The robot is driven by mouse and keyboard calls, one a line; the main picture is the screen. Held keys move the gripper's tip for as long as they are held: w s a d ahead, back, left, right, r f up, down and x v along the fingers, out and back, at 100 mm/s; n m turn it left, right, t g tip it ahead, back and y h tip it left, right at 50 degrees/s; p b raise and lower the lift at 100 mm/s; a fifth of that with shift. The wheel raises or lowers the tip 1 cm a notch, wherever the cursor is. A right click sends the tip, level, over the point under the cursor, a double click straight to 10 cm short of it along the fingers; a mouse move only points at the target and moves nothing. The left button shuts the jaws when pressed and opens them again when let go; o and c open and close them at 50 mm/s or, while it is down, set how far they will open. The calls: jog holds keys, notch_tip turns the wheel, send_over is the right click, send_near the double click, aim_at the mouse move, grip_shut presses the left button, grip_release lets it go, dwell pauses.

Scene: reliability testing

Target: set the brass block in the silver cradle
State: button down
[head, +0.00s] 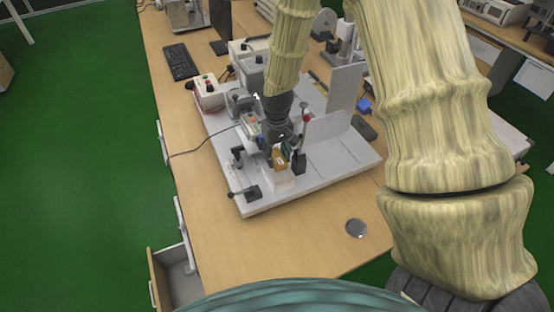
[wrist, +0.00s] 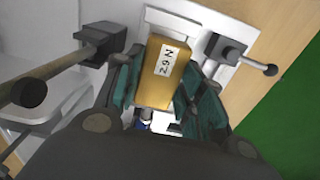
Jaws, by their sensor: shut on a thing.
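The brass block (wrist: 154,88), with a white label, is between the teal-padded fingers of my gripper (wrist: 166,92) in the wrist view. The fingers are shut on its sides. In the head view the brass block (head: 279,161) shows small below my gripper (head: 278,146), over the front part of the fixture plate. A pale, silver-white cradle (head: 283,182) is directly under the block. In the wrist view, pale cradle edges (wrist: 190,14) show beyond the block. The block hides the cradle's middle, and I cannot tell whether they touch.
Dark clamps with knobbed levers flank the block, one at left (wrist: 103,42) and one at right (wrist: 226,50) in the wrist view. The white fixture plate (head: 330,175) carries upright panels (head: 344,88) and a switch box (head: 208,94).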

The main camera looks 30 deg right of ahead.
aim_at(277, 157)
jog(key=shift+f+p, duration=0.8)
jog(key=shift+f, duration=0.7)
jog(key=shift+s+f, duration=0.15)
jog(key=shift+f, duration=0.05)
jog(key=c, duration=0.9)
grip_release()
jog(key=shift+f, duration=0.1)
jog(key=shift+w+r+b, duration=0.2)
jog(key=shift+r+b, duration=0.1)
jog(key=shift+r, duration=0.25)
jog(key=shift+s+r+b, duration=0.1)
jog(key=shift+r+b, duration=1.5)
jog(key=shift+r, duration=4)
